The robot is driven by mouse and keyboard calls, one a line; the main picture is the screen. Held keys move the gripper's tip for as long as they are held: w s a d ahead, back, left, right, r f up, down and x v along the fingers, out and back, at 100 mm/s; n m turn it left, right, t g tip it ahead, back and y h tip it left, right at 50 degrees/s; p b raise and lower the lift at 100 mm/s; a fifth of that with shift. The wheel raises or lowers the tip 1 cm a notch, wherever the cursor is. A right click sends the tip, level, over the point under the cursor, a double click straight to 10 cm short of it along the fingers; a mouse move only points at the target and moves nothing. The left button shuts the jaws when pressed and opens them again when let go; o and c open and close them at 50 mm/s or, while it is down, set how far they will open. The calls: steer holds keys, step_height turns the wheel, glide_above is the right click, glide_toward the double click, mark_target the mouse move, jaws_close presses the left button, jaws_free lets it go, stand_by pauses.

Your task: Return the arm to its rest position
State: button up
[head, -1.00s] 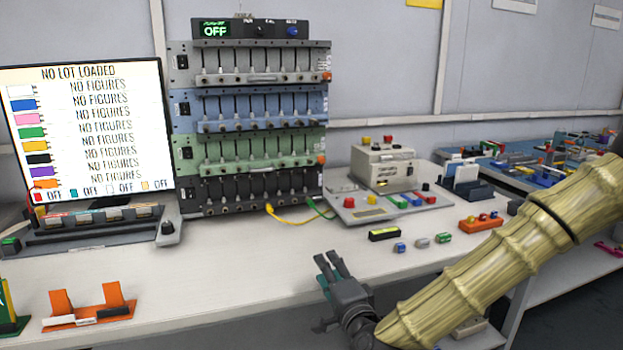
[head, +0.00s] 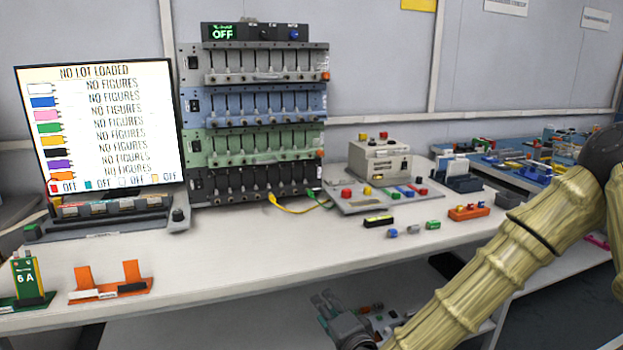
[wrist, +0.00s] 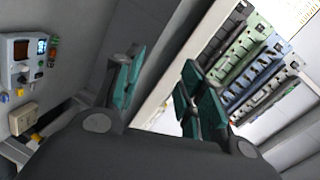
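My gripper (head: 328,304) shows in the head view below the front edge of the white bench, at the end of my tan sleeved arm. In the wrist view my gripper (wrist: 160,85) has its two teal-padded fingers spread apart, with nothing between them. The arm reaches in from the right side of the head view, bent at a dark joint near the right edge. The gripper touches nothing that I can see.
The white bench (head: 250,257) carries a monitor (head: 98,125), a rack of coloured channels (head: 255,118), a grey tester (head: 378,160), an orange stand (head: 110,284) and small coloured blocks. A lower shelf with items lies behind the gripper. A second blue bench stands at the right.

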steer(key=s+d+f+n+g+h, duration=0.1)
steer(key=s+d+f+n+g, duration=0.15)
steer(key=s+f, duration=0.4)
steer(key=s+d+f+n+g, duration=0.1)
steer(key=s+f+g, duration=0.25)
steer(key=f, duration=0.65)
steer(key=s+d+f+n+g+h, duration=0.1)
steer(key=s+d+f+n+g, duration=0.1)
steer(key=s+f, duration=0.5)
steer(key=s+d+f+n+g+h, duration=0.2)
steer(key=s+d+f+g, duration=0.1)
steer(key=s+d+f, duration=0.55)
steer(key=s+d+f+n+g+h, duration=0.2)
steer(key=s+d+f+n+g, duration=0.25)
steer(key=s, duration=0.75)
step_height(320, 180, up, 22)
steer(key=m+p, duration=0.1)
steer(key=p, duration=2.2)
steer(key=shift+w+d+f+m+t, duration=0.15)
steer(key=shift+w+d+m+t, duration=0.1)
steer(key=shift+m+t, duration=0.1)
steer(key=shift+c, duration=0.5)
